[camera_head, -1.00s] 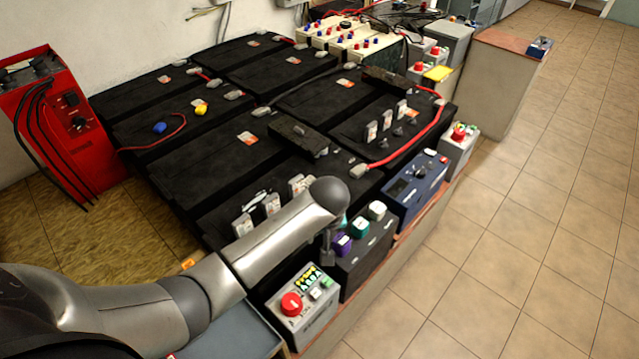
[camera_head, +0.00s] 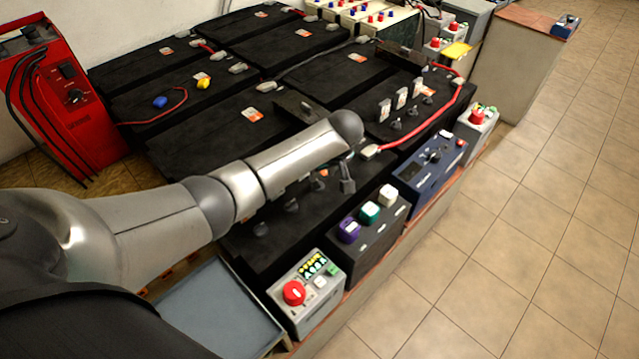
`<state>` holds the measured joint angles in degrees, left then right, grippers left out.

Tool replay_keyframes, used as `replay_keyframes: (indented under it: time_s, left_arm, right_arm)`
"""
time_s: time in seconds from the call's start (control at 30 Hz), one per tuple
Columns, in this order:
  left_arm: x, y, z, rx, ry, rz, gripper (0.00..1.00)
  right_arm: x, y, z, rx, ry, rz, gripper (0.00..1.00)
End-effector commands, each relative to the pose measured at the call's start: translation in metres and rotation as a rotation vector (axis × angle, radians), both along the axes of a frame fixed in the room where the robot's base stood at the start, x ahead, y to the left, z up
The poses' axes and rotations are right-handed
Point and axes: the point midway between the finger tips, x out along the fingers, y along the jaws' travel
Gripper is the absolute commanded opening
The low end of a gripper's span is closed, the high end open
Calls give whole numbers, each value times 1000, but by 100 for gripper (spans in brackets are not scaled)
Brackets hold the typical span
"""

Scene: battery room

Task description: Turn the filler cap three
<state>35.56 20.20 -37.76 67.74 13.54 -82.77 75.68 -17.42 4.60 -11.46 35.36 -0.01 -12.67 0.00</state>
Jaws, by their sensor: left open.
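My left arm reaches in from the left over the nearest black battery (camera_head: 275,250). My left gripper (camera_head: 347,186) hangs below the arm's rounded end, small and dark, over the right end of that battery; its jaws are open and appear empty. A row of small dark caps shows on this battery, one at the left (camera_head: 261,229), one in the middle (camera_head: 291,205) and one at the right (camera_head: 318,184), nearest the gripper. The arm hides the battery's far side. I see no numbers, so I cannot tell which cap is three. My right gripper is not in view.
A grey box with a red button (camera_head: 294,293), a dark box with purple, teal and white knobs (camera_head: 370,232) and a blue box (camera_head: 430,172) line the front ledge. A red charger (camera_head: 75,95) stands at the left. The tiled floor (camera_head: 520,230) at the right is clear.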

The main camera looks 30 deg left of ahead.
Motion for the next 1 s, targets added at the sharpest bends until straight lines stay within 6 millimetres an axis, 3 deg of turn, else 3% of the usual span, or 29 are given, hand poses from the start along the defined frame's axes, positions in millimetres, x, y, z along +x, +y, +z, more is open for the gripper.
replay_keyframes:
  time_s: [0.1, 0.3, 0.73, 1.0]
  left_arm:
    - [6, 6, -22, 2, 0, -1, 44]
    - [11, 12, -43, -1, -1, 0, 44]
    - [13, 15, -49, -1, -1, -2, 44]
    - [13, 15, -49, -1, -1, -2, 16]
  right_arm:
    - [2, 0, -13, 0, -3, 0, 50]
    - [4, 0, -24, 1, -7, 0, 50]
    - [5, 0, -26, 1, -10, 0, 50]
    - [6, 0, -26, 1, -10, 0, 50]
